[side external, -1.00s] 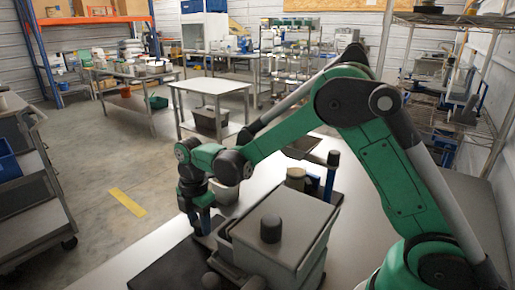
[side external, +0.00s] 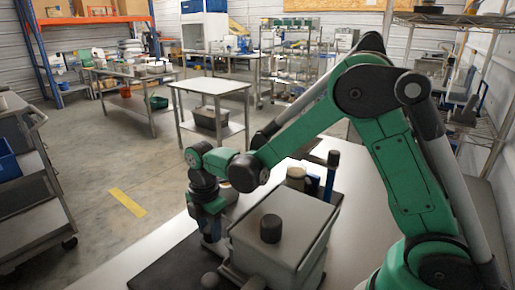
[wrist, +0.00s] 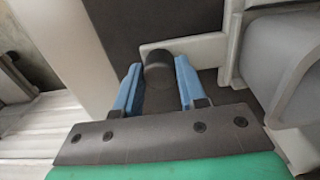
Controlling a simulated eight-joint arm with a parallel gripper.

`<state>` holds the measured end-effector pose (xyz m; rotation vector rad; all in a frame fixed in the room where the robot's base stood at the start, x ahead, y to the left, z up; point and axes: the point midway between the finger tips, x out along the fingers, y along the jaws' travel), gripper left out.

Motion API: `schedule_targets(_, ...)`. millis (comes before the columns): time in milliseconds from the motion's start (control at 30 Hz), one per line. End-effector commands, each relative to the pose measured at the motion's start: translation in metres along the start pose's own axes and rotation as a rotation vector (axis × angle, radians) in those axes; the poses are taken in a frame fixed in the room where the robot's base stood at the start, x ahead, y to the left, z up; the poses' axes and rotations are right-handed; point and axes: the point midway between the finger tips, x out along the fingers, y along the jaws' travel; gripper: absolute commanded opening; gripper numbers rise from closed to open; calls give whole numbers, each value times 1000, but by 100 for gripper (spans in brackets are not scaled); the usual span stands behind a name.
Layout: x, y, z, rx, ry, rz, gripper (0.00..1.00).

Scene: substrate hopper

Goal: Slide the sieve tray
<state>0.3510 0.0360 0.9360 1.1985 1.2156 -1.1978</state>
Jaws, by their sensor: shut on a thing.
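The hopper (side external: 280,240) is a grey box with a dark knob (side external: 270,229) on its lid, on the bench in the side external view. Its grey wall (wrist: 290,65) shows at the right of the wrist view. The sieve tray (wrist: 205,47) shows as a pale edge beside it, with a dark round handle (wrist: 158,70). My gripper (wrist: 157,80) points down at the hopper's left side, its blue fingers on either side of the handle and shut on it. In the side view my gripper (side external: 211,238) partly hides the tray, and the hopper hides more of it.
A dark mat (side external: 165,268) lies under the hopper on the pale bench (side external: 370,190). The bench behind is mostly clear.

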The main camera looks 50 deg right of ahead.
Motion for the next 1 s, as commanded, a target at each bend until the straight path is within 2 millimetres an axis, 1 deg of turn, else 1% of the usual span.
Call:
schedule_targets(33,0,-14,0,-1,0,-2,0)
schedule_targets(100,0,-30,0,-1,0,-2,0)
schedule_targets(200,0,-51,0,0,0,-2,0)
schedule_targets(300,0,-64,0,0,0,-2,0)
schedule_targets(400,0,-70,0,0,0,-2,0)
schedule_targets(667,0,-70,0,-1,1,-2,0)
schedule_targets(700,0,-70,0,-1,1,-2,41)
schedule_targets(800,0,-70,0,-1,0,-2,68)
schedule_targets(1000,0,-70,0,0,0,-1,68)
